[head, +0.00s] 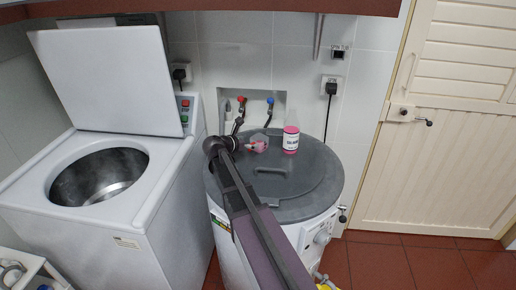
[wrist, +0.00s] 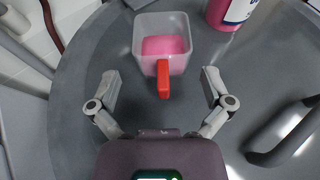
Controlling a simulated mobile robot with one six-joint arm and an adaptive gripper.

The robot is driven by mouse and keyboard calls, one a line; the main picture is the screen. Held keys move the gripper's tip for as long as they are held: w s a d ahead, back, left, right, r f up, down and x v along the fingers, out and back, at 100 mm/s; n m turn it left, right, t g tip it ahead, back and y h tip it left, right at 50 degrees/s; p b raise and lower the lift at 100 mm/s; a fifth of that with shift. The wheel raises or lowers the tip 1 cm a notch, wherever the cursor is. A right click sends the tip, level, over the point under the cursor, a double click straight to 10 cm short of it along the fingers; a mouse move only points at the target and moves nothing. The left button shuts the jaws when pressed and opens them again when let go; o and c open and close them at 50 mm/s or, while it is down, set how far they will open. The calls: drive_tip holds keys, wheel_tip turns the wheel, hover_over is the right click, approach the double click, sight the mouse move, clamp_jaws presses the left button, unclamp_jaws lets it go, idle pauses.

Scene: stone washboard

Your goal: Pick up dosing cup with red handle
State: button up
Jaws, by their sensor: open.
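The dosing cup (wrist: 146,28) is a clear square cup with pink liquid inside, seen from above in the wrist view. Its red handle (wrist: 163,80) points toward my gripper (wrist: 160,77). My gripper is open, with one finger on each side of the handle and a gap to both. The cup stands on the grey round lid (wrist: 85,55). In the head view the cup (head: 259,144) shows small and pink just right of the end of my arm, which partly hides the handle. My gripper's fingers are hard to make out there.
A pink bottle with a white label (head: 291,138) stands right of the cup on the lid. A dark raised lid handle (wrist: 287,132) lies at right in the wrist view. Taps and hoses (head: 241,112) are behind. An open-topped white washer (head: 150,210) stands at left.

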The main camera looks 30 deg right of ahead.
sight(264, 138)
drive_tip(key=shift+d, duration=0.15)
drive_tip(key=shift+b+x, duration=0.8)
drive_tip(key=shift+x, duration=1.75)
drive_tip(key=shift+r, duration=0.15)
drive_tip(key=c, duration=0.9)
drive_tip(key=shift+o, duration=0.2)
drive_tip(key=shift+r+p, duration=0.35)
drive_tip(key=shift+p, duration=0.05)
wheel_tip(264, 138, up, 9)
drive_tip(key=p, duration=0.9)
drive_tip(key=shift+r, duration=0.1)
